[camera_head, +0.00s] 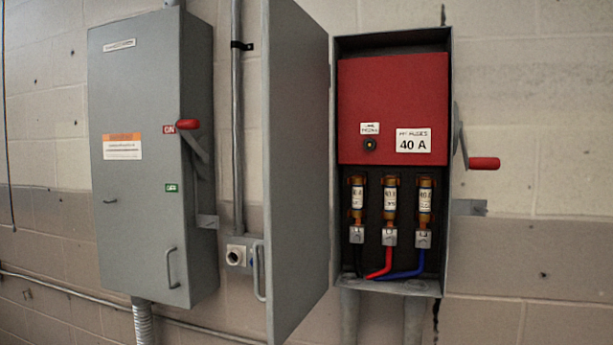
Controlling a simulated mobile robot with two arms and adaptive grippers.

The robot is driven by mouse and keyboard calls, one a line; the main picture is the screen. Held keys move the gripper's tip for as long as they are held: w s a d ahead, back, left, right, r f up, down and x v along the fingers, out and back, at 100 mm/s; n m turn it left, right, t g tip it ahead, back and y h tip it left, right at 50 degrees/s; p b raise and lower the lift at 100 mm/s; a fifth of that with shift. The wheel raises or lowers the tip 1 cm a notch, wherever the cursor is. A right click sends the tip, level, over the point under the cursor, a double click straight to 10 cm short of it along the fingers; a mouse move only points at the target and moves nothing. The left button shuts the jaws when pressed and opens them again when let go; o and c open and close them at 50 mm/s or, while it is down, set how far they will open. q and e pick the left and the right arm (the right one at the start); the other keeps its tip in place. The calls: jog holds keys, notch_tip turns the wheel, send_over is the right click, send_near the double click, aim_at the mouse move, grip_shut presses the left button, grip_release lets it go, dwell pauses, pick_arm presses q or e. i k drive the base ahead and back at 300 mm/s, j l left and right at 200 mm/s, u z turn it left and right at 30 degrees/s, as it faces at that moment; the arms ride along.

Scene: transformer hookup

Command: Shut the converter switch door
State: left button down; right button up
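The converter switch door appears to be the grey door (298,165) of the right-hand box; it stands wide open, swung out to the left. A handle (257,272) sits low on the door's outer face. The open box (445,200) shows a red panel (393,95) marked 40 A. Below the panel are several fuses (390,200) with black, red and blue cables. A red-tipped lever (484,163) sticks out on the box's right side. Neither of my grippers is in view.
A second grey box (135,210) on the left is closed, with a red-tipped lever (187,124) on its side and a handle (172,268). A conduit (237,120) and a small outlet box (237,256) sit between the boxes. The block wall (545,240) at right is clear.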

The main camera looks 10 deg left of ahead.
aim_at(296, 70)
jog(key=i+j+z, duration=0.2)
jog(key=j, duration=0.2)
jog(key=i+j+z, duration=0.2)
jog(key=j, duration=0.25)
jog(key=j+z, duration=0.2)
jog(key=j, duration=0.2)
jog(key=i+j+z, duration=0.2)
jog(key=j, duration=0.3)
jog(key=k+l, duration=0.05)
jog(key=k, duration=0.05)
